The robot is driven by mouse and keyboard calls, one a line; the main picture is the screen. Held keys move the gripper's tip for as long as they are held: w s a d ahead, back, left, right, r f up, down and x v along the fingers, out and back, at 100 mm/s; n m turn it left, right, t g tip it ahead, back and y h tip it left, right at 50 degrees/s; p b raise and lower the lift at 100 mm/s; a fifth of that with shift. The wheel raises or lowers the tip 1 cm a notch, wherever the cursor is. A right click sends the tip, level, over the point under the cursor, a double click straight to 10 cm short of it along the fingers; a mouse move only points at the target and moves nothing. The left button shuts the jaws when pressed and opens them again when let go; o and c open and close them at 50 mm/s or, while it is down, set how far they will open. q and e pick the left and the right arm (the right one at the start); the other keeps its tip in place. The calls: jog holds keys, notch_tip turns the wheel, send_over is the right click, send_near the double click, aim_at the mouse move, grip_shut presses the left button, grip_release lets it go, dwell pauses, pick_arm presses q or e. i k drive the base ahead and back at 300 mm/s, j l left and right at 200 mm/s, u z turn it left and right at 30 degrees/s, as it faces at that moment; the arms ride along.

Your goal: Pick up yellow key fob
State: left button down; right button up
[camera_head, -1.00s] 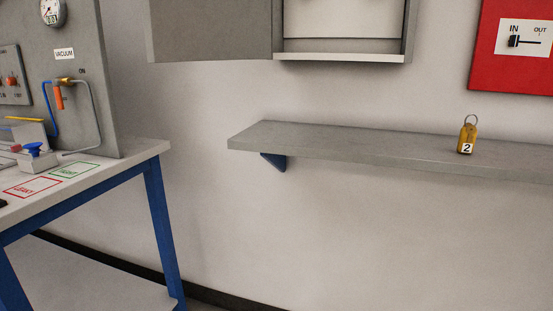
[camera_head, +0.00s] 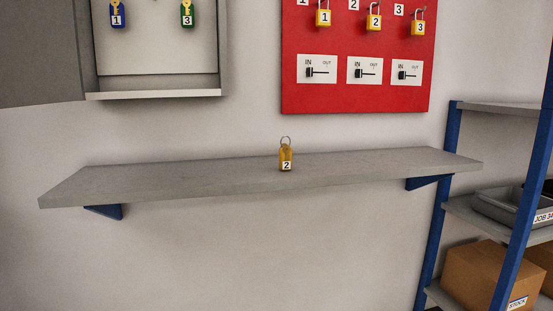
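The yellow key fob (camera_head: 286,157) stands upright near the middle of a grey wall shelf (camera_head: 180,180). It has a metal ring at its top and a white label with the number 2. Nothing touches it except the shelf. Neither of my grippers is in the view.
Above the shelf are an open key cabinet (camera_head: 155,96) with a blue fob (camera_head: 117,14) and a green fob (camera_head: 187,14), and a red board (camera_head: 355,98) with yellow padlocks. A blue-framed rack (camera_head: 437,210) stands at the right. The shelf is otherwise bare.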

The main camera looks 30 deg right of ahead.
aim_at(285, 152)
jog(key=i+j+z, duration=0.25)
jog(key=j+z, duration=0.25)
jog(key=j, duration=0.2)
jog(key=i+j+z, duration=0.1)
jog(key=j+z, duration=0.15)
jog(key=j, duration=0.15)
